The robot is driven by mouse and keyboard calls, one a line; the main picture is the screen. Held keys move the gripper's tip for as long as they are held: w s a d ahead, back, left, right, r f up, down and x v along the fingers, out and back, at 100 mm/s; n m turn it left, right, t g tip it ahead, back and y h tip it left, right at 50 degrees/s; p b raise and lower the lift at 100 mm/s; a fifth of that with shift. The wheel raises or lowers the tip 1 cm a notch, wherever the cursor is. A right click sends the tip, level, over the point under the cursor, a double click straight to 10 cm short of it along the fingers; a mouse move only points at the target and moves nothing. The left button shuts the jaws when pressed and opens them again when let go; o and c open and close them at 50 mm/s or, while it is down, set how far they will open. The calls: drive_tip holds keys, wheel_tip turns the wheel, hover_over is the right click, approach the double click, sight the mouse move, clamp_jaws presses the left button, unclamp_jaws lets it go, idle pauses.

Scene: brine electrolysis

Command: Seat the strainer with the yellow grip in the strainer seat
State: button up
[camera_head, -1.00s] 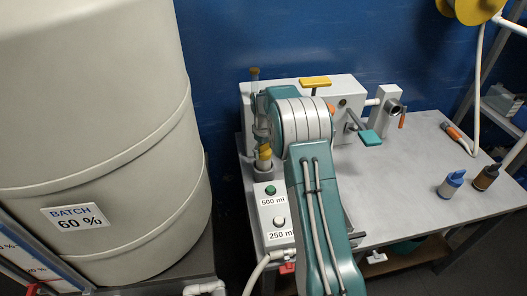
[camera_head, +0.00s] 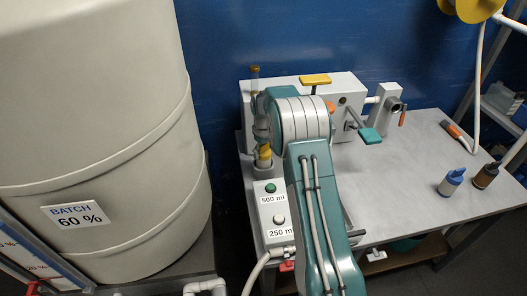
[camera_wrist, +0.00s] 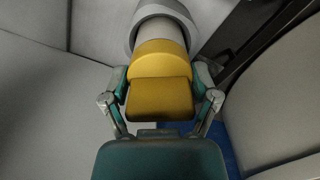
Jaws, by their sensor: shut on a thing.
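The strainer's yellow grip (camera_wrist: 160,97) is between the fingers of my gripper (camera_wrist: 160,76), which is shut on it. Beyond the grip, the strainer's pale grey cylindrical body runs into a round grey collar (camera_wrist: 148,14), which looks like the strainer seat. The collar surrounds its far end; how deep it sits I cannot tell. In the head view my gripper (camera_head: 261,134) points down at the bench's left end, with the yellow grip (camera_head: 264,153) just below it. My arm hides part of this area.
A white box (camera_head: 345,92) with a yellow handle (camera_head: 315,80) and a teal handle (camera_head: 370,135) stands behind my arm. A button panel (camera_head: 274,215) is in front. A large tank (camera_head: 95,130) stands left.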

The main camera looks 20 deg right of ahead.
drive_tip(key=shift+f, duration=0.6)
idle(0.4)
idle(0.3)
drive_tip(key=o, duration=1.1)
drive_tip(key=shift+o, duration=0.2)
drive_tip(key=shift+r, duration=0.1)
